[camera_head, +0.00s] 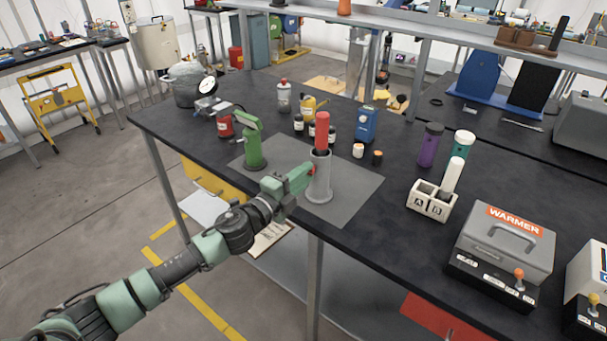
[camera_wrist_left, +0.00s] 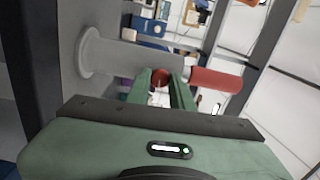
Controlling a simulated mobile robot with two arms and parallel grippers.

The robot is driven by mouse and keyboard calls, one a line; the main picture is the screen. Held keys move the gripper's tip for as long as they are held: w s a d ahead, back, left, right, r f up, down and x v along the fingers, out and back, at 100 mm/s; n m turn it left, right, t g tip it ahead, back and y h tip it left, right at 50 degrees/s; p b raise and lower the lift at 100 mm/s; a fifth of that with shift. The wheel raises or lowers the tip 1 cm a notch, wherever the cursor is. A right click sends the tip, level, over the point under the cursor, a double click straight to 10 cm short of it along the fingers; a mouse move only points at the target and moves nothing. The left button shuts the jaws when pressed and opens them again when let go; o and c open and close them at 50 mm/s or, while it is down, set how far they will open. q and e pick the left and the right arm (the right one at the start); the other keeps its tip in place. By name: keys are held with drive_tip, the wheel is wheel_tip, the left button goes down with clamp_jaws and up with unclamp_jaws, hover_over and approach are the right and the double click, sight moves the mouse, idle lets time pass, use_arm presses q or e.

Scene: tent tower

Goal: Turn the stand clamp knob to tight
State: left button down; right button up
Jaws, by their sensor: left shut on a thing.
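The grey stand (camera_head: 319,186) is upright on a grey mat (camera_head: 360,190), with a red cylinder (camera_head: 322,131) rising from its top. A small red clamp knob (camera_head: 313,169) sits on the stand's left side. My left gripper (camera_head: 308,172) reaches in from the left and is shut on the knob. In the left wrist view, the knob (camera_wrist_left: 160,76) lies between the fingertips (camera_wrist_left: 161,82), partly hidden by them. There the stand (camera_wrist_left: 118,56) lies sideways across the picture, with the red cylinder (camera_wrist_left: 215,80) to the right. My right gripper is not in view.
A green press-like tool (camera_head: 254,150) stands left of my gripper. Small dark bottles (camera_head: 310,128) and a blue box (camera_head: 366,124) are behind the stand. A white A/B holder (camera_head: 430,202) and a warmer (camera_head: 503,243) are to the right. The mat's right part is clear.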

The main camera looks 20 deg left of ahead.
use_arm(q)
drive_tip(key=m+p, duration=0.2)
drive_tip(key=m, duration=1.6)
drive_tip(key=shift+f+p, duration=0.1)
drive_tip(key=shift+p, duration=0.2)
drive_tip(key=shift+s+m, duration=0.1)
drive_tip(key=shift+m, duration=0.3)
drive_tip(key=c, duration=1.2)
unclamp_jaws()
